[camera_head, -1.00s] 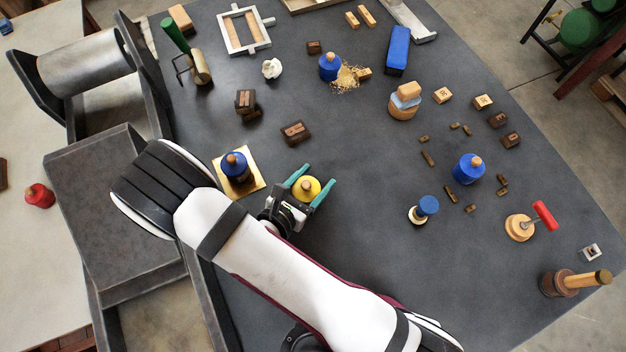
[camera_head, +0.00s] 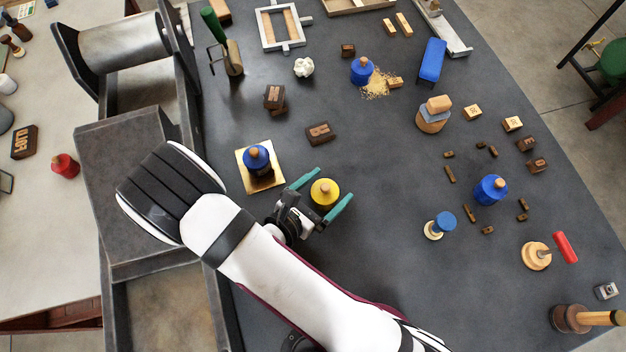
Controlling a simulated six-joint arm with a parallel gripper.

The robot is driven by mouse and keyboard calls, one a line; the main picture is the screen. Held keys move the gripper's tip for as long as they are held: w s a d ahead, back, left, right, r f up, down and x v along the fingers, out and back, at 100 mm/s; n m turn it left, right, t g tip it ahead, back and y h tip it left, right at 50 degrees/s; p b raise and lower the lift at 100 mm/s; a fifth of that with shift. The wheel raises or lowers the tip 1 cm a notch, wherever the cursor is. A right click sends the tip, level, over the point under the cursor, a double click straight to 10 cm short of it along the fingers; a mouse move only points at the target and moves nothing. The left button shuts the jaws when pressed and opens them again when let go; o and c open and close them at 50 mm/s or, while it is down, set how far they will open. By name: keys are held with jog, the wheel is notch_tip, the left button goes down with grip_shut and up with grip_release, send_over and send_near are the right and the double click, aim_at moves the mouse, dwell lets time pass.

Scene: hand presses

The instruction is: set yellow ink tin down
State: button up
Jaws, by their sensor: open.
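The yellow ink tin (camera_head: 325,193) stands upright on the dark table, with a tan knob on its lid. My gripper (camera_head: 322,187) is around it, its two teal fingers spread to either side. The upper left finger stands clear of the tin, and the lower right finger appears apart from it too. The tin's underside is hidden, but it appears to rest on the table.
A blue tin (camera_head: 257,160) stands on a gold plate (camera_head: 262,184) left of my gripper. A brown type block (camera_head: 320,133) lies behind. A blue-topped stamp (camera_head: 444,222) and another blue tin (camera_head: 490,190) stand to the right. The table between is clear.

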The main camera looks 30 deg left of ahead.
jog(key=v, duration=0.9)
jog(key=shift+s+r, duration=0.1)
jog(key=shift+s, duration=0.25)
jog(key=w+d+r+m+g+h, duration=0.4)
jog(key=d+r+m+g+h, duration=0.15)
jog(key=d+m, duration=0.4)
jog(key=s+d+r+m+g+y, duration=0.3)
jog(key=d+r+m+g+y, duration=0.1)
jog(key=m, duration=1)
jog(key=s+d+r+m+g+y, duration=0.3)
jog(key=d+r+m+y, duration=0.3)
jog(key=m, duration=0.9)
jog(key=shift+r+g, duration=0.35)
jog(key=shift+r, duration=0.2)
jog(key=shift+d+m, duration=0.15)
jog(key=shift+m, duration=0.1)
